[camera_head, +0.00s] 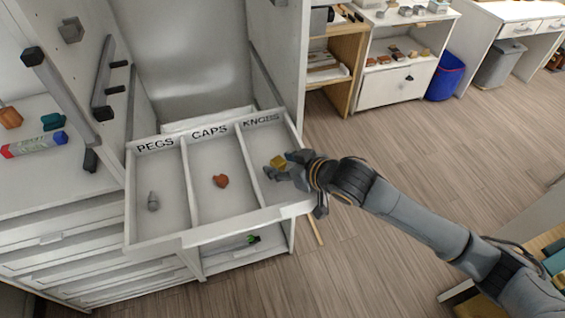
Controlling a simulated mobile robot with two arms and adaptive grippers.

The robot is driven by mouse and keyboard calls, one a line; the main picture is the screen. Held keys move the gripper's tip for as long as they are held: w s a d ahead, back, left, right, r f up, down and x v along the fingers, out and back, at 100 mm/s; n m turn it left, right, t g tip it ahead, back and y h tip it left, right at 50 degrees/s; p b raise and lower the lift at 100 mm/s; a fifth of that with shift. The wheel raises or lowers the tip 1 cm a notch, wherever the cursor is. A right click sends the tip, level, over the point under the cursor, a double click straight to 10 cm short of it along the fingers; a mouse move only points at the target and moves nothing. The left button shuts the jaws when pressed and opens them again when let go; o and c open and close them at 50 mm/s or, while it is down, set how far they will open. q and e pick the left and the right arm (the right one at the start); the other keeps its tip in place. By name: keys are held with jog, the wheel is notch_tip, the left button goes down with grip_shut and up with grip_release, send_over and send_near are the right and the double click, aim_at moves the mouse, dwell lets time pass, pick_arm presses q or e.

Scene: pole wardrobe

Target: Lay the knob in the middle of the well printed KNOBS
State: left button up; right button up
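The gripper appears shut on the knob. Both are over the well printed KNOBS (262,139), the right one of three in a white open drawer. The gripper hides part of this well, and the small gap between knob and well floor cannot be judged. My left gripper is not in view.
The PEGS well (161,190) holds a grey peg (153,201). The CAPS well (207,160) holds a reddish-brown cap (220,181). White dividers and the drawer's front wall (215,232) stand around the wells. A cabinet side panel (277,60) rises behind.

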jog(key=shift+r, duration=0.15)
jog(key=b+v, duration=0.1)
jog(key=v, duration=1.1)
